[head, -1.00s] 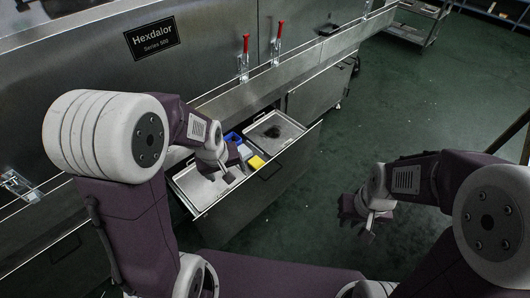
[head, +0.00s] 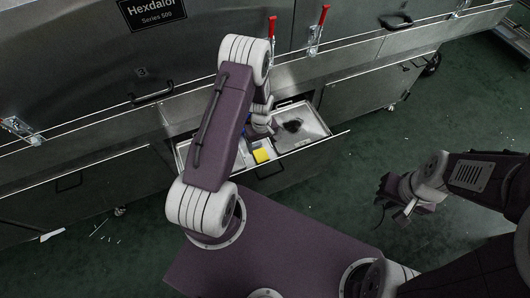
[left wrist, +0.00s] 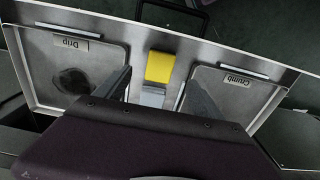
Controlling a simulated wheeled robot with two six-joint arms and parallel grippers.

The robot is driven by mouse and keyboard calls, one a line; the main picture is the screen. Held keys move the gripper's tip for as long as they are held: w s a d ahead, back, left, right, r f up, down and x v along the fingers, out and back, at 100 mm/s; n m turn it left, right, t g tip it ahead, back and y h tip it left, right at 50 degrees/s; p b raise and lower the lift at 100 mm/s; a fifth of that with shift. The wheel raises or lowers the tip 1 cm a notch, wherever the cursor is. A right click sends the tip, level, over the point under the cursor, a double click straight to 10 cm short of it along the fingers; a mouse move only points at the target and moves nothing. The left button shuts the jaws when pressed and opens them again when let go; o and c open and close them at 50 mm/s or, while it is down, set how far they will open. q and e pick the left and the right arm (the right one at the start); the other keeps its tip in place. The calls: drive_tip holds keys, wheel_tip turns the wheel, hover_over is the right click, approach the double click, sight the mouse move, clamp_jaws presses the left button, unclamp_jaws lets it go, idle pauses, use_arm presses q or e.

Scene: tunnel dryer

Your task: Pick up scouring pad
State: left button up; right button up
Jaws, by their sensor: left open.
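A bright yellow block (left wrist: 159,67), which looks like the scouring pad, lies in the narrow middle section of an open drawer (head: 300,149). It also shows in the head view (head: 261,155). A pale grey item (left wrist: 153,95) lies directly beside it. My left gripper (left wrist: 157,84) is open and empty above the drawer, with one finger on each side of the middle section. In the head view the left arm hides much of this gripper and the drawer's left part. My right gripper (head: 393,202) hangs over the floor at the right; its jaws are unclear.
A "Drip" tray (left wrist: 105,55) with a dark patch and a "Crumb" tray (left wrist: 245,95) flank the middle section. Something blue shows in the drawer. Red-handled clamps (head: 318,30) and a drawer handle (head: 150,95) are on the steel machine. Green floor is open at the right.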

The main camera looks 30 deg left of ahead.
sight(261, 156)
use_arm(q)
wheel_tip(261, 156, down, 4)
drive_tip(key=shift+r+b, duration=0.25)
drive_tip(key=shift+b, duration=0.35)
drive_tip(key=shift+a+f, duration=0.1)
drive_tip(key=shift+f, duration=0.35)
wheel_tip(261, 156, down, 5)
drive_tip(key=shift+w+a+r+b, duration=0.15)
drive_tip(key=shift+b, duration=0.65)
drive_tip(key=c, duration=1.4)
wheel_tip(261, 156, up, 10)
drive_tip(key=p, duration=0.2)
drive_tip(key=shift+p, duration=0.35)
